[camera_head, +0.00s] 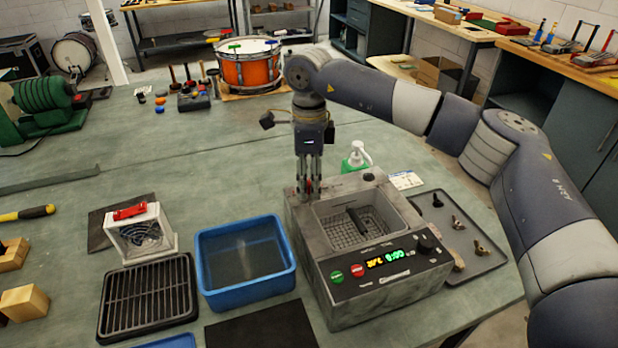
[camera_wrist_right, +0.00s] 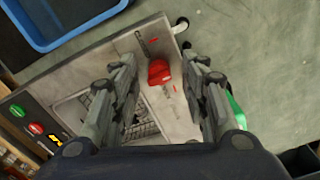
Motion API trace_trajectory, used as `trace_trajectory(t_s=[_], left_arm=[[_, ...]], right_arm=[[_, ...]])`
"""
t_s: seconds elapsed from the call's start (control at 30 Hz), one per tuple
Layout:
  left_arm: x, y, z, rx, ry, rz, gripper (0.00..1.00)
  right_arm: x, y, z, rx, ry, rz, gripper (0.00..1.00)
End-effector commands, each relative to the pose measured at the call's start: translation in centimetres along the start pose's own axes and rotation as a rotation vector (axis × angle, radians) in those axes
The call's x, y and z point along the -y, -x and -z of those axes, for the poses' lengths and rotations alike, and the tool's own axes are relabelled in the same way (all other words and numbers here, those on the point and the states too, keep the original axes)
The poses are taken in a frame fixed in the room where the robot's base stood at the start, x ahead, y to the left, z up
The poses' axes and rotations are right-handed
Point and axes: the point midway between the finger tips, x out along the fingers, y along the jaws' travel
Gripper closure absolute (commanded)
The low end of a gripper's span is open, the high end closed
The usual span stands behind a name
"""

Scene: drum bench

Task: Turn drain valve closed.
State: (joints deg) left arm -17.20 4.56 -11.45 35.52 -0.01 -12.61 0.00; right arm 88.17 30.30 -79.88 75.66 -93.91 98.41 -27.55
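The drain valve shows as a red handle (camera_wrist_right: 160,72) on the grey top of the cleaner, near its back-left corner in the head view. My right gripper (camera_head: 309,183) points straight down over that corner. In the right wrist view my right gripper (camera_wrist_right: 164,80) is open, with one finger on each side of the red handle and visible gaps to both. I cannot tell the fingertips' height above it. The cleaner (camera_head: 337,288) has a basket in its basin and a lit front display. My left gripper is not in view.
A blue tub (camera_head: 247,289) stands left of the cleaner, and a black rack (camera_head: 148,300) lies further left. A grey tray (camera_head: 478,260) with small parts lies to the right. The bench behind the tub is clear.

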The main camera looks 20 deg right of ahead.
Motion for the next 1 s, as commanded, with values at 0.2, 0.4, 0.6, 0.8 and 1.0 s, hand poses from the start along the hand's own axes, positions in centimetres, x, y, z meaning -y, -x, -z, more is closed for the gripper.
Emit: trace_trajectory(t_s=[0.2,0.4,0.6,0.8,1.0], left_arm=[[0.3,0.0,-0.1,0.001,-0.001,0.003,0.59],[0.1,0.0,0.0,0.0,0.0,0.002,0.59],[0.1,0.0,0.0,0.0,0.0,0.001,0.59],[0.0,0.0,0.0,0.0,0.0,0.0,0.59],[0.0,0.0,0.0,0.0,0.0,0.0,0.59]], right_arm=[[0.0,0.3,0.0,0.0,0.0,0.0,0.59],[0.0,3.4,-0.1,0.001,0.0,0.002,0.59],[0.0,7.7,-0.1,0.001,-0.001,0.001,0.59],[0.0,10.9,0.0,0.0,0.0,0.001,0.59],[0.0,12.0,0.0,0.0,0.0,-0.001,0.59]])
